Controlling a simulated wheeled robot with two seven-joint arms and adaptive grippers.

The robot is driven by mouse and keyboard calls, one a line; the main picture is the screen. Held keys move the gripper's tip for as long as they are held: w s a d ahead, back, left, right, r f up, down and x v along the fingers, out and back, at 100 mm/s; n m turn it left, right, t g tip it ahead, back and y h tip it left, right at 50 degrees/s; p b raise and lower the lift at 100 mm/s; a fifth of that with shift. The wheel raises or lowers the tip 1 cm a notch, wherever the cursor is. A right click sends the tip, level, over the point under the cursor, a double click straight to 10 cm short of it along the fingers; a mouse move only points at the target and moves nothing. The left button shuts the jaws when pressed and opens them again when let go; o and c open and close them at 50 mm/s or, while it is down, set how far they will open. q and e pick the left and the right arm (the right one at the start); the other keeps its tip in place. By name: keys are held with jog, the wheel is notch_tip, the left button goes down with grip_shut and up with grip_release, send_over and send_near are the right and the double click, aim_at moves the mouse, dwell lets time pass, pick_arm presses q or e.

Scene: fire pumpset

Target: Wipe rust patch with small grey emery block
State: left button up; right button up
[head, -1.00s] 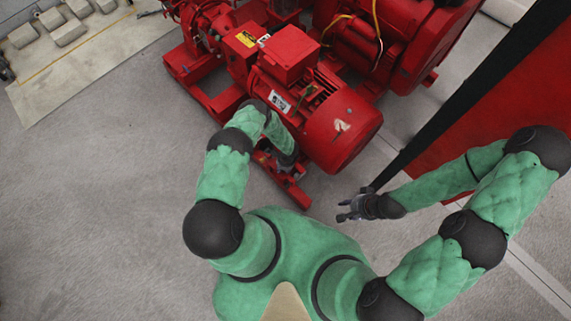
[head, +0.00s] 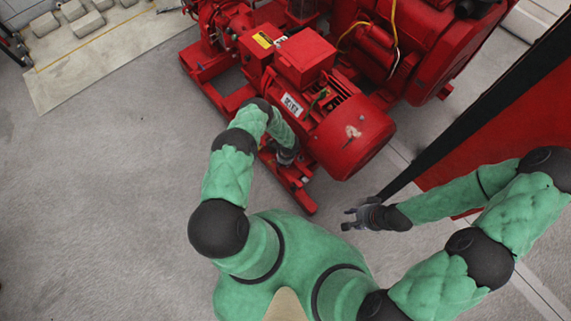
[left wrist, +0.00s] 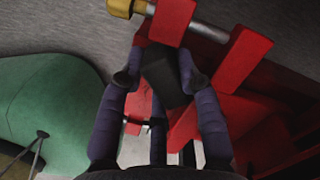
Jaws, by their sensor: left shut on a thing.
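My left gripper (left wrist: 160,78) is shut on a small dark grey block (left wrist: 166,80), the emery block, held between its fingertips in the left wrist view. In the head view my left gripper (head: 286,156) is low beside the red motor (head: 345,145), above the red base frame (head: 292,185); the block is hidden there. A pale, brownish patch (head: 353,132) shows on the motor's rounded end, right of this gripper; I cannot tell whether it is the rust patch. My right gripper (head: 356,217) is open and empty, in front of the motor.
Red bars and a metal rod (left wrist: 205,30) lie close beyond the block in the left wrist view. A red panel with a black edge (head: 470,115) stands at the right. Grey floor (head: 100,190) at the left is clear.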

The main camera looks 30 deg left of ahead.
aim_at(296, 176)
pick_arm(q)
jog(key=shift+w+d+r, duration=0.1)
jog(key=shift+w, duration=0.4)
jog(key=shift+s+d, duration=0.1)
jog(key=shift+d, duration=0.25)
jog(key=shift+s+d+r+p, duration=0.1)
jog(key=shift+s+d+p, duration=0.15)
jog(key=shift+d+p, duration=0.5)
jog(key=shift+s+d, duration=0.25)
jog(key=shift+d, duration=0.7)
jog(key=shift+s+d+p, duration=0.35)
jog(key=shift+d+p, duration=0.1)
jog(key=shift+d, duration=0.4)
grip_shut()
jog(key=shift+s+d+p, duration=0.25)
jog(key=shift+d, duration=0.4)
jog(key=shift+s+d+p, duration=0.25)
jog(key=shift+d, duration=0.35)
jog(key=shift+s+d, duration=0.1)
jog(key=shift+s, duration=0.1)
